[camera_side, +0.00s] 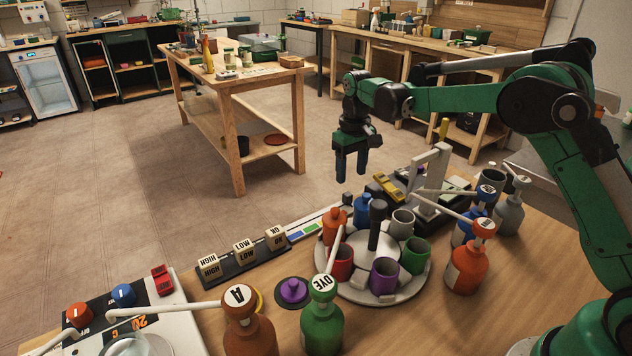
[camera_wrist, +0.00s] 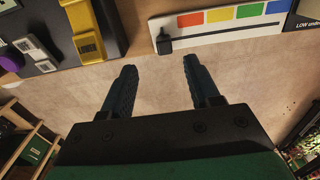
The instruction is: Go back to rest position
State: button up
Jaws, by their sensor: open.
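My gripper (camera_side: 350,166) hangs from my green arm, pointing down, above and behind the round white carousel in the side view. Its two dark fingers are apart with nothing between them. In the wrist view my gripper (camera_wrist: 157,82) also shows its fingers spread, with only bare brown floor seen between them. The round carousel (camera_side: 345,289) holds several coloured cups around a dark central post (camera_side: 376,225).
Bottles, including a green DYE bottle (camera_side: 322,325) and an orange-topped bottle (camera_side: 467,262), stand around the carousel. Labelled blocks (camera_side: 243,252) sit in a dark rack at the left. A colour strip (camera_wrist: 220,22) lies along the table edge. The air around my gripper is clear.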

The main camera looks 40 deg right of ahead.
jog(key=s+a+r+t, duration=0.3)
jog(key=s+r+t, duration=0.1)
jog(key=s+r, duration=0.5)
jog(key=s+t, duration=0.1)
jog(key=s, duration=0.2)
jog(key=s+a+f+t, duration=0.1)
jog(key=s, duration=0.2)
jog(key=s+a+f+t, duration=0.1)
jog(key=s, duration=0.2)
jog(key=shift+s+a, duration=0.25)
jog(key=shift+s, duration=0.1)
